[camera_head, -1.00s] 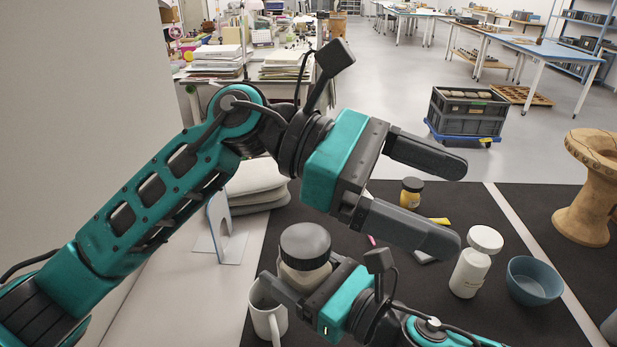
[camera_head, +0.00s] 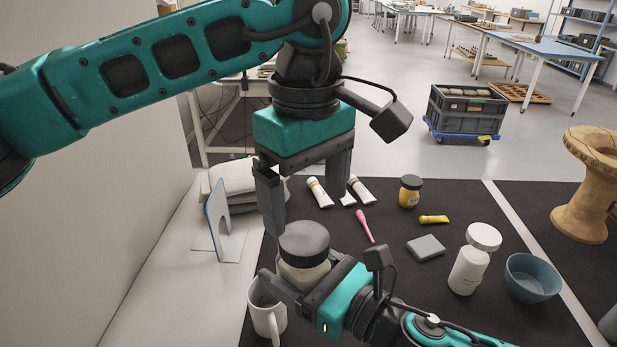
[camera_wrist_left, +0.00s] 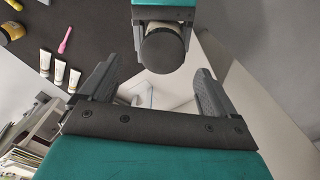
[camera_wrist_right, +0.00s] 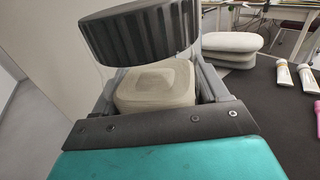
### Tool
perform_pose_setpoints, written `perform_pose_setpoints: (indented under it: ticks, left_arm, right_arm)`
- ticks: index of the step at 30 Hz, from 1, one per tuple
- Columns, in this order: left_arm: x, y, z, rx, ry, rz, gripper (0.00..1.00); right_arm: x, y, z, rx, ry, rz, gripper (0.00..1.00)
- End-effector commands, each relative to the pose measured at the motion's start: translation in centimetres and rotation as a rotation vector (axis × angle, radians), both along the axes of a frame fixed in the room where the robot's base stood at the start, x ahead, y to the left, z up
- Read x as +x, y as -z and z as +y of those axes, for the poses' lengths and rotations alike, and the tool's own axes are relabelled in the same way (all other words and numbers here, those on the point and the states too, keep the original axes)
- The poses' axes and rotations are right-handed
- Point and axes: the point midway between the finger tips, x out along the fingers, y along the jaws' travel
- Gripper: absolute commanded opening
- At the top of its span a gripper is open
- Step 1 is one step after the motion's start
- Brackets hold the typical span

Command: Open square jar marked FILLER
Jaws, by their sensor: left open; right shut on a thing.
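The jar (camera_head: 303,273) has a pale, squarish body and a dark ribbed round lid (camera_head: 304,243). It stands upright at the front left of the dark mat, and no label shows on it. My right gripper (camera_head: 290,290) is shut on the jar's body below the lid; the body shows between its fingers in the right wrist view (camera_wrist_right: 155,84). My left gripper (camera_head: 305,205) is open and empty, pointing down above and slightly behind the lid. In the left wrist view the lid (camera_wrist_left: 162,52) lies beyond the open fingers, not between them.
A white mug (camera_head: 268,318) stands close in front of the jar. A bookend-like plate (camera_head: 218,225) and folded pads (camera_head: 232,180) are at the left. Paint tubes (camera_head: 319,193), a yellow-labelled jar (camera_head: 410,191), a white bottle (camera_head: 468,271) and a blue bowl (camera_head: 533,279) are farther right.

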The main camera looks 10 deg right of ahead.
Motion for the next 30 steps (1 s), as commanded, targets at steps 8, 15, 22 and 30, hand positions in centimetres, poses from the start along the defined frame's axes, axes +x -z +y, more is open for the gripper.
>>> perform_pose_setpoints:
  ticks: [8, 15, 22, 30]
  left_arm:
    - [-0.1, 4.3, 0.0, -0.002, 0.001, 0.003, 0.9]
    - [-0.1, 5.8, -0.1, -0.003, 0.0, 0.003, 0.9]
    - [-0.1, 5.9, -0.1, -0.004, 0.0, 0.002, 0.9]
    - [-0.1, 5.9, -0.1, -0.004, 0.0, 0.002, 0.65]
  right_arm:
    - [0.0, -0.2, 0.0, 0.002, -0.001, -0.004, 0.0]
    - [0.0, -0.2, 0.0, 0.002, -0.001, -0.004, 0.0]
    - [0.0, -0.2, 0.0, 0.002, -0.001, -0.004, 0.0]
    - [0.0, -0.2, 0.0, 0.002, -0.001, -0.004, 0.0]
